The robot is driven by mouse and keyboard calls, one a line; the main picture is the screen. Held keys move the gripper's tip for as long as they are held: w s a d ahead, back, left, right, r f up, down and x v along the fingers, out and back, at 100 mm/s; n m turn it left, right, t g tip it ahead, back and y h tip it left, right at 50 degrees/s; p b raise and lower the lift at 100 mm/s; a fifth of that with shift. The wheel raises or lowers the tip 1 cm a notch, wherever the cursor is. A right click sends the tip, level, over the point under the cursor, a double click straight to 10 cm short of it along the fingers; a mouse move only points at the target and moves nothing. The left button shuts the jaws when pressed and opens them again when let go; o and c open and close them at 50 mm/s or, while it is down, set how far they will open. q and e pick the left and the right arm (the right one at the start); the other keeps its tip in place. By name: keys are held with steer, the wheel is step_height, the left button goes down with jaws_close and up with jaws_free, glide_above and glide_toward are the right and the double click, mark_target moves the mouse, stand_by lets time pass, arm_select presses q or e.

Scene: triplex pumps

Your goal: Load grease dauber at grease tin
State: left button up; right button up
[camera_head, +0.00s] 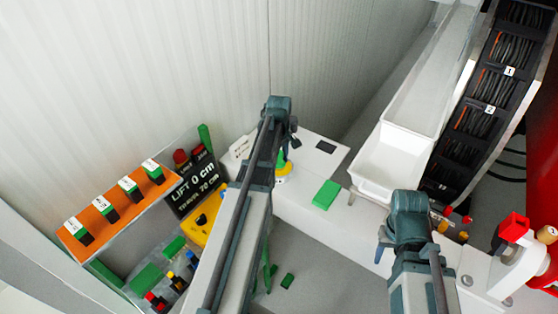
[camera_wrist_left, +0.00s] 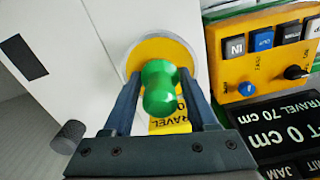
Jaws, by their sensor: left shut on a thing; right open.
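The green grease dauber (camera_wrist_left: 160,88) stands between the two fingers of my left gripper (camera_wrist_left: 158,80), which is shut on it. In the left wrist view the dauber's end is over the round grease tin (camera_wrist_left: 187,52), with yellow inside a pale rim. I cannot tell whether the dauber touches the grease. In the head view the tin (camera_head: 285,174) sits on the white bench top, and my left arm partly hides the dauber and gripper. My right gripper (camera_head: 410,240) is open at the lower right, apart from the tin, its fingers largely hidden.
A green block (camera_head: 326,194) lies on the bench right of the tin. A white bin (camera_head: 389,163) stands further right. A black sign (camera_head: 194,183), a yellow control box (camera_wrist_left: 262,62) and an orange rack (camera_head: 118,211) are at the left. A red machine (camera_head: 515,228) is at the far right.

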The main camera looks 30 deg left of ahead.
stand_by(0.4)
arm_select(q)
step_height(320, 180, up, 7)
steer(key=p, duration=0.7)
stand_by(0.4)
